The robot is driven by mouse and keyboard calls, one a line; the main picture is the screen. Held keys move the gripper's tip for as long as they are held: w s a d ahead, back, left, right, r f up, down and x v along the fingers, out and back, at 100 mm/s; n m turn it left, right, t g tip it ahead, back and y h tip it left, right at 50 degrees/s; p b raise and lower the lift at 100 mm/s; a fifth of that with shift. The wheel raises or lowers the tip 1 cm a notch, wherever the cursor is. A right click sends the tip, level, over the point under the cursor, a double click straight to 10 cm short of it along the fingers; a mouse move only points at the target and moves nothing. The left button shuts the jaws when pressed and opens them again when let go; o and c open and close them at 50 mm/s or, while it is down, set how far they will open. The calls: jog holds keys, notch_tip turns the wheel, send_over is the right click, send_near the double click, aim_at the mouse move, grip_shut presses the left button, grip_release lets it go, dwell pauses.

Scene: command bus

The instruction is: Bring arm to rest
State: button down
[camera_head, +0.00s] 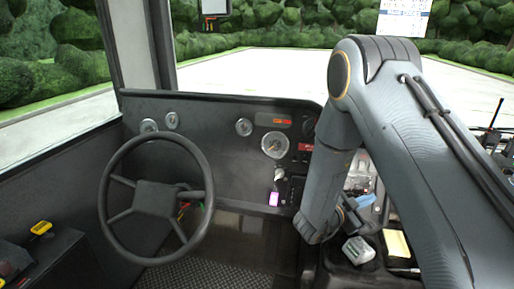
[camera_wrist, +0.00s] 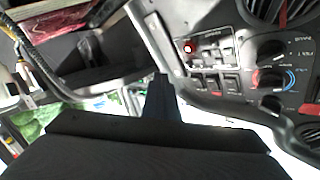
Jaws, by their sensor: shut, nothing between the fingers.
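My arm (camera_head: 400,120) is grey. It rises from the lower right of the head view, bends near the top and hangs down in front of the right part of the dashboard. My gripper (camera_wrist: 161,92) shows in the wrist view as a dark narrow shape at the middle, with its fingers together and nothing held. In the head view the arm's lower end hides most of it. The wrist view looks onto a panel with rocker switches (camera_wrist: 215,85), a red-lit button (camera_wrist: 189,47) and round knobs (camera_wrist: 270,78).
A black steering wheel (camera_head: 155,197) stands at the left before the dashboard (camera_head: 205,150). A pink tag (camera_head: 274,199) hangs near the dashboard's middle. A white-grey item (camera_head: 358,250) and a yellow pad (camera_head: 397,247) lie below the arm. Floor between wheel and arm is clear.

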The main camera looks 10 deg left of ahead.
jog(key=s+a+r+n+g+y+p, duration=0.1)
jog(key=s+a+r+n+g+y, duration=0.35)
jog(key=n+y, duration=0.5)
jog(key=s+d+r+n+g, duration=0.1)
jog(key=s+d+g, duration=0.1)
jog(key=s, duration=0.7)
jog(key=s+d+r+n+g+y, duration=0.1)
jog(key=s+r+g, duration=0.1)
jog(key=s, duration=0.7)
jog(key=s+d+r+n+g+y+p, duration=0.1)
jog(key=s+d+n+g, duration=0.1)
jog(key=s, duration=0.8)
jog(key=shift+d+r+g, duration=0.2)
jog(key=shift+d+g, duration=0.15)
jog(key=shift+g, duration=0.3)
